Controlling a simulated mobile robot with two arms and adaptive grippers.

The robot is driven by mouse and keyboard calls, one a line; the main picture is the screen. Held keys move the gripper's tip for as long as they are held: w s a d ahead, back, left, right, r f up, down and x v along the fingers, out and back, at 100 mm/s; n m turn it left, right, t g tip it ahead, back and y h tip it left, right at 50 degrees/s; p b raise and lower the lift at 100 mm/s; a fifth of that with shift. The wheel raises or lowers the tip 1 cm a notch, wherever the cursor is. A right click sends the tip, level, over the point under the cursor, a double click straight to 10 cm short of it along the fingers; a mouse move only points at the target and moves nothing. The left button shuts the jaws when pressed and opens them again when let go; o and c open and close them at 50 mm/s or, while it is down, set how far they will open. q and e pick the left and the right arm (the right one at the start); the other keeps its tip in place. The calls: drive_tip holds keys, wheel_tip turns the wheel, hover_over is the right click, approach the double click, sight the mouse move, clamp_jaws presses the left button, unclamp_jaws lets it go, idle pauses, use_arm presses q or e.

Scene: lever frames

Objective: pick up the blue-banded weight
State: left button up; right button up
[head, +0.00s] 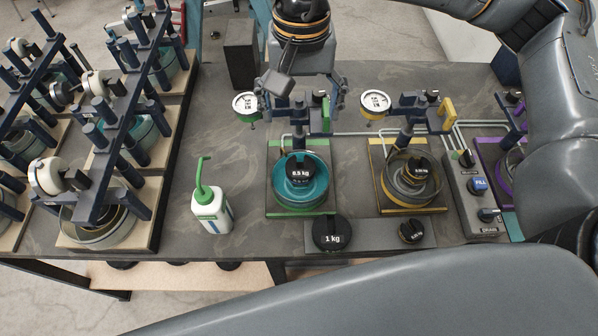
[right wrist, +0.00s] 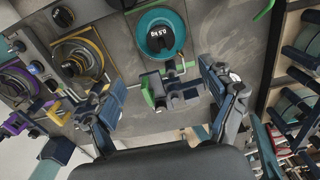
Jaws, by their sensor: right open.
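A black weight marked 0.5 kg (head: 300,170) sits in a teal pan (head: 321,190) on the green-edged station; it also shows in the right wrist view (right wrist: 158,38). A blue band on it cannot be made out clearly. A 1 kg weight (head: 331,234) and a smaller dark weight (head: 411,231) with a gold band stand on a grey block at the front. Another small weight (head: 419,168) sits in the yellow station's pan. My right gripper (head: 303,108) is open and empty above the back of the green station, also seen in the right wrist view (right wrist: 168,98). My left gripper is out of view.
A white bottle (head: 211,212) with a green spout stands left of the green station. Dial gauges (head: 375,102) and posts rise behind the pans. A control box (head: 474,205) is at the right. Racks (head: 110,150) crowd the left. Bare table lies around the bottle.

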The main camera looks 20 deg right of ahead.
wheel_tip(320, 180, down, 3)
drive_tip(key=b, duration=0.2)
drive_tip(key=p, duration=0.2)
hover_over(296, 176)
drive_tip(key=w+d, duration=0.1)
drive_tip(key=w, duration=0.1)
drive_tip(key=f, duration=0.8)
drive_tip(key=shift+s+d+f, duration=0.15)
drive_tip(key=shift+s, duration=0.1)
wheel_tip(296, 176, down, 5)
drive_tip(key=p, duration=0.3)
drive_tip(key=shift+d, duration=0.1)
drive_tip(key=shift+f, duration=0.2)
drive_tip(key=c, duration=1.4)
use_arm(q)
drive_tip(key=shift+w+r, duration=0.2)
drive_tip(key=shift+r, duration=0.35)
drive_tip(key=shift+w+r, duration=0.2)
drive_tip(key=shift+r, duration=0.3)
use_arm(e)
drive_tip(key=shift+c, duration=0.2)
drive_tip(key=shift+r, duration=0.1)
